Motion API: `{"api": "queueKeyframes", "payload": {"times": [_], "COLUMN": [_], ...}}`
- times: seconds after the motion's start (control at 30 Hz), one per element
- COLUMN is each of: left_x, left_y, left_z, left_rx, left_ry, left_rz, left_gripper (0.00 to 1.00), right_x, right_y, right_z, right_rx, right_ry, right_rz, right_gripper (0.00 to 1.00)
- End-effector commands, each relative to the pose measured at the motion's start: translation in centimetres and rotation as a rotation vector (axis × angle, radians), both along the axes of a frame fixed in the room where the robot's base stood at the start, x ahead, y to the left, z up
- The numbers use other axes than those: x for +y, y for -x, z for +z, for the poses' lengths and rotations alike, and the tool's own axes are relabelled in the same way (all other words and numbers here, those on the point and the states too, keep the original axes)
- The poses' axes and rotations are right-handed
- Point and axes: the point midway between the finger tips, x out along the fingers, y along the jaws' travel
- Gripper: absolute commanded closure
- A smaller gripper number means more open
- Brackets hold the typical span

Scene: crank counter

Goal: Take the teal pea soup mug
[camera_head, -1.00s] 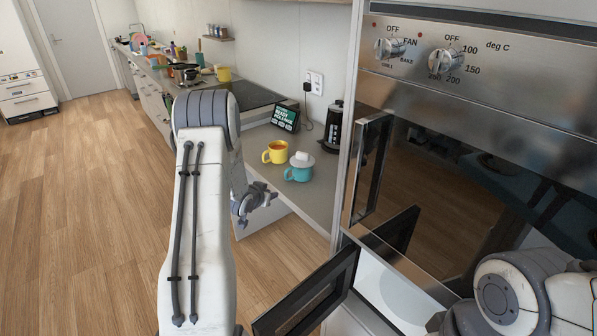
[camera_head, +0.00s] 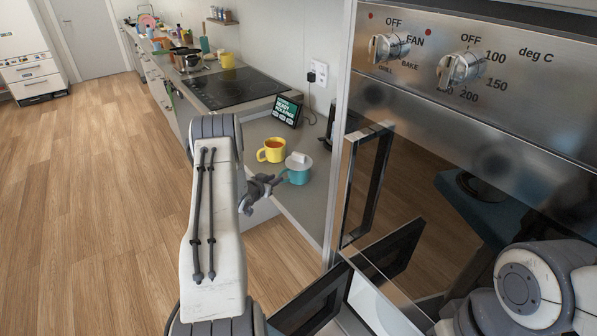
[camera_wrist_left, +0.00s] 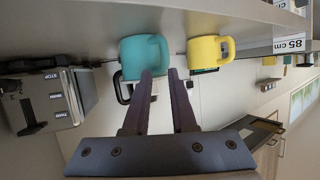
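The teal mug (camera_head: 298,177) stands upright on the counter, with a grey lid bearing a white knob on top. Its handle side faces my left gripper. It also shows in the left wrist view (camera_wrist_left: 138,52), inverted. My left gripper (camera_head: 277,181) is at the mug's left side, level with its handle. In the left wrist view its two fingers (camera_wrist_left: 161,75) are parted, with the handle side of the mug just past the tips. I cannot tell whether they touch. My right arm is at the lower right; its gripper is out of view.
A yellow mug (camera_head: 271,151) stands close behind the teal one. The oven handle (camera_head: 362,185) and an open door below (camera_head: 316,303) are to the right. Floor is clear at left.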

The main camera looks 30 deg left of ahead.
Motion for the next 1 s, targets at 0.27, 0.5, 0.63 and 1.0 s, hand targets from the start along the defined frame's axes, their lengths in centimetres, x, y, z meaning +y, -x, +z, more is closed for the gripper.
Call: {"api": "queueKeyframes", "payload": {"times": [0.27, 0.5, 0.63, 1.0], "left_x": [0.8, 1.1, 1.3, 1.3], "left_y": [-1.7, -3.8, -5.2, -6.3], "left_z": [-0.9, -2.2, -2.9, -3.5], "left_rx": [0.001, 0.001, -0.001, 0.001], "left_ry": [0.001, 0.000, -0.001, 0.000], "left_rz": [0.007, 0.004, 0.003, 0.003], "left_gripper": [0.75, 0.75, 0.75, 0.75], "right_x": [0.0, 0.0, 0.0, 0.0], "right_y": [0.0, 0.0, 0.0, 0.0], "right_z": [0.6, 1.8, 2.0, 2.1], "right_rx": [0.000, 0.000, 0.000, 0.000], "right_ry": [0.000, 0.000, 0.000, 0.000], "right_rz": [0.000, -0.001, -0.001, -0.001], "right_gripper": [0.28, 0.28, 0.28, 0.28]}}
